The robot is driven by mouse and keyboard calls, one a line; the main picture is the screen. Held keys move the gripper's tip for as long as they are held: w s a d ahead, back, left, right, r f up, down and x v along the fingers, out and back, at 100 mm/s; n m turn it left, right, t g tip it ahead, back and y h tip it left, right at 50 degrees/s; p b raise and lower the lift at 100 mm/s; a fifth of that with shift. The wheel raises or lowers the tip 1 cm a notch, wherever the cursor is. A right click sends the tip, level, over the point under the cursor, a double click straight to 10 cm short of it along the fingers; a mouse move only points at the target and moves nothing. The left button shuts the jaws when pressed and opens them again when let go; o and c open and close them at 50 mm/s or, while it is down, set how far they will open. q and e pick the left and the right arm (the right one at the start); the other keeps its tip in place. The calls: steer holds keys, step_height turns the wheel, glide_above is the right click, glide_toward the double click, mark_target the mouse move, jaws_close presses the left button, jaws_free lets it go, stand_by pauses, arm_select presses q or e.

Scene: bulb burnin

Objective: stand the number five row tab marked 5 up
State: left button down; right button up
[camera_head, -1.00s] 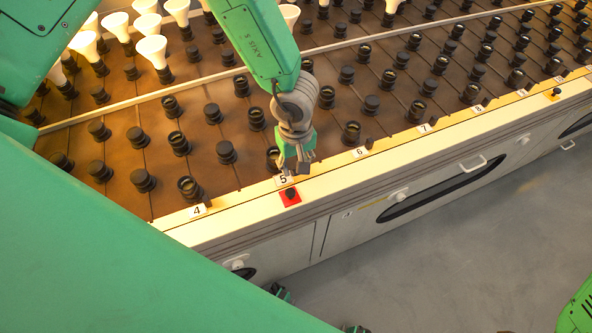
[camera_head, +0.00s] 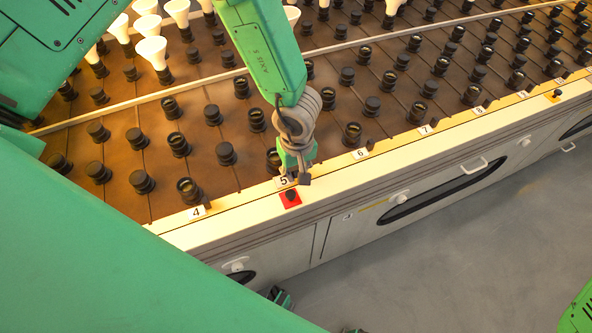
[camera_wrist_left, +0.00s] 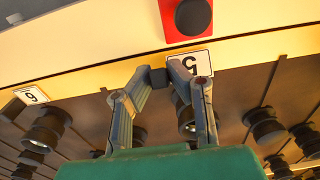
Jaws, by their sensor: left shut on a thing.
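The white number card marked 5 (camera_head: 283,180) lies on the cream front ledge, just behind a red square with a black knob (camera_head: 290,197). It shows upside down in the left wrist view (camera_wrist_left: 196,64). My left gripper (camera_head: 297,177) reaches down to the ledge at this card. In the left wrist view my left gripper (camera_wrist_left: 181,86) has its fingertips at the card's near edge, shut on the number five row tab. My right gripper is not in view.
Cards marked 4 (camera_head: 196,212) and 6 (camera_head: 360,154) sit along the ledge, each with a small dark tab beside it. Rows of black sockets (camera_head: 141,181) fill the brown deck behind. White bulbs (camera_head: 152,50) stand at the back left. Grey floor is clear in front.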

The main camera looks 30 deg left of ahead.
arm_select(q)
steer(key=shift+s+d+t+y+b, duration=0.15)
steer(key=shift+t+y+b, duration=0.25)
steer(key=shift+b, duration=0.05)
steer(key=shift+s+d+f+t+y+b, duration=0.15)
steer(key=shift+d+t+y, duration=0.1)
steer(key=shift+t+y, duration=0.2)
steer(key=shift+s+d+r+t+y+b, duration=0.1)
steer(key=shift+s+d+t+y+b, duration=0.1)
steer(key=shift+t+y, duration=0.2)
steer(key=shift+s+d+t+y, duration=0.1)
steer(key=shift+d+t+y, duration=0.05)
steer(key=shift+t+y, duration=0.4)
